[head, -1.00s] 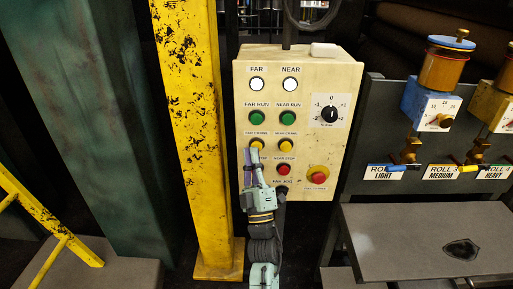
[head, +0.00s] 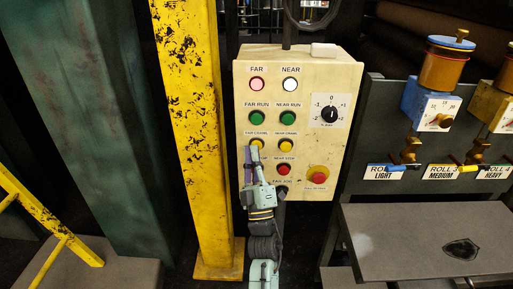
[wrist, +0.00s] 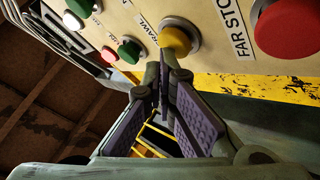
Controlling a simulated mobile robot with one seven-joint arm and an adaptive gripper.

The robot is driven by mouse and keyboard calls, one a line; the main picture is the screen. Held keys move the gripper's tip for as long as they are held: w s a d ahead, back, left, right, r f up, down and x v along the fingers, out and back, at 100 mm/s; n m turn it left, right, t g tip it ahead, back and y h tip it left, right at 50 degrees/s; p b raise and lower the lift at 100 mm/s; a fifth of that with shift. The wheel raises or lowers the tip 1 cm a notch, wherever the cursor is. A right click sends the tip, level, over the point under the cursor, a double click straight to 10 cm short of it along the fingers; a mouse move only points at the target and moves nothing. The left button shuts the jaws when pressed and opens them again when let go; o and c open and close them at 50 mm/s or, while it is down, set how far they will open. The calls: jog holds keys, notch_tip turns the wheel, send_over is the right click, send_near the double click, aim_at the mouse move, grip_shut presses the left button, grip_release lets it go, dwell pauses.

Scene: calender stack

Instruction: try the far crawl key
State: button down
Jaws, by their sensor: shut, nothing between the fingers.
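The far crawl key (head: 257,144) is a yellow round button in the left column of the cream control box, under the green FAR RUN button (head: 258,118). My gripper (head: 253,151) is shut and empty, its tips at the key's lower edge. In the wrist view the fingertips (wrist: 163,60) meet at the yellow key (wrist: 176,39) and seem to touch it; how far it is pressed I cannot tell. The FAR lamp (head: 257,84) glows pink-red; the NEAR lamp (head: 290,85) is white. My gripper hides the FAR STOP button in the head view.
The red FAR STOP button (wrist: 290,25) is close by in the wrist view. The yellow near crawl key (head: 286,144) and a larger red button (head: 318,175) are to the right. A worn yellow post (head: 192,140) stands left of the box.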

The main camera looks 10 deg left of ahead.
dwell(0.5)
jog(key=shift+s+d+b, duration=0.1)
jog(key=shift+s+b, duration=0.25)
jog(key=shift+s, duration=0.5)
jog(key=s, duration=0.1)
jog(key=s+b, duration=0.1)
jog(key=s, duration=0.1)
jog(key=s+b, duration=0.1)
jog(key=s, duration=0.1)
jog(key=shift+d, duration=0.25)
dwell(0.3)
